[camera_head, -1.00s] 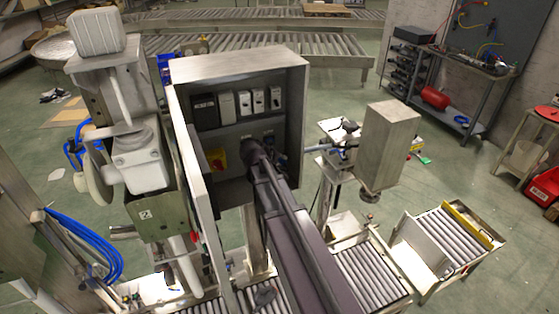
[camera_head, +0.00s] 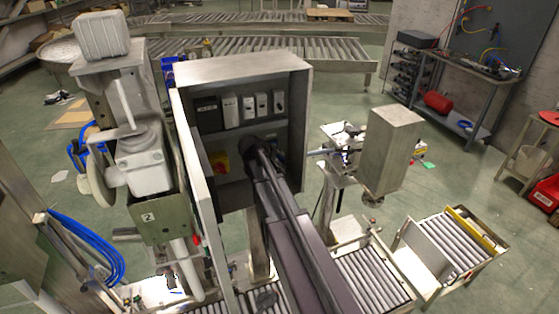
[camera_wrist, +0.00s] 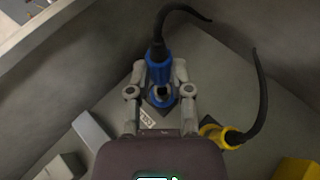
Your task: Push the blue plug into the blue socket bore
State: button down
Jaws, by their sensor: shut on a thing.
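In the wrist view the blue plug (camera_wrist: 158,67), with a black cable curling up from its back, is between the two fingers of my gripper (camera_wrist: 159,75). The fingers are shut on it. The blue socket (camera_wrist: 162,97) shows as a blue ring with a dark centre just below the plug in the picture, on a dark square plate. The plug and ring overlap in this view; I cannot tell whether the plug's tip is in the bore. In the head view my arm reaches into the open grey cabinet (camera_head: 300,100) and hides the fingers, plug and socket.
A yellow plug (camera_wrist: 222,136) with a black cable sits at lower right of the gripper in the wrist view. Cabinet walls surround the gripper. Several switch modules (camera_head: 248,105) line the cabinet's upper back. A metal box (camera_head: 392,148) stands to the right.

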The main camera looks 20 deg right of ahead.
jog(key=shift+w, duration=0.6)
jog(key=shift+w, duration=1.45)
dwell(4.2)
jog(key=c, duration=0.8)
grip_release()
jog(key=o, duration=0.5)
jog(key=shift+o, duration=0.2)
jog(key=shift+s, duration=0.1)
